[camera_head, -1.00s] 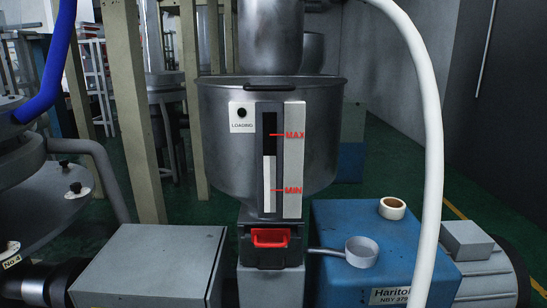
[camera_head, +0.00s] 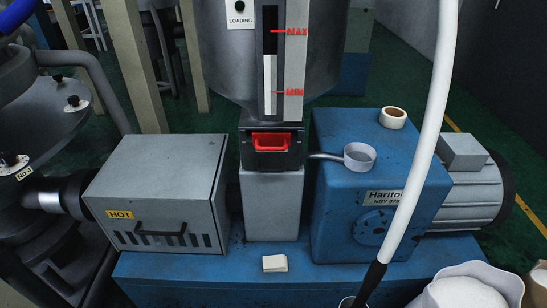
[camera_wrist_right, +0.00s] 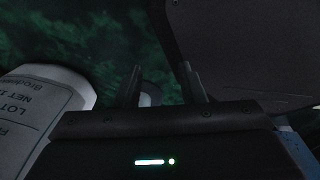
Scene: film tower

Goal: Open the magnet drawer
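The magnet drawer (camera_head: 262,160) is a black box front with a red handle (camera_head: 271,142), set below the steel hopper and above a grey post. It sits flush in its housing, closed. Neither gripper shows in the head view. In the right wrist view, my right gripper (camera_wrist_right: 163,86) has its two dark fingers apart, with nothing between them. My left gripper is not in view.
A grey box marked HOT (camera_head: 163,180) stands left of the drawer, and a blue machine (camera_head: 345,215) with a tape roll (camera_head: 393,118) and metal cup (camera_head: 360,156) stands right. A white hose (camera_head: 440,90) hangs in front. A printed white sack (camera_wrist_right: 45,105) is near my right gripper.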

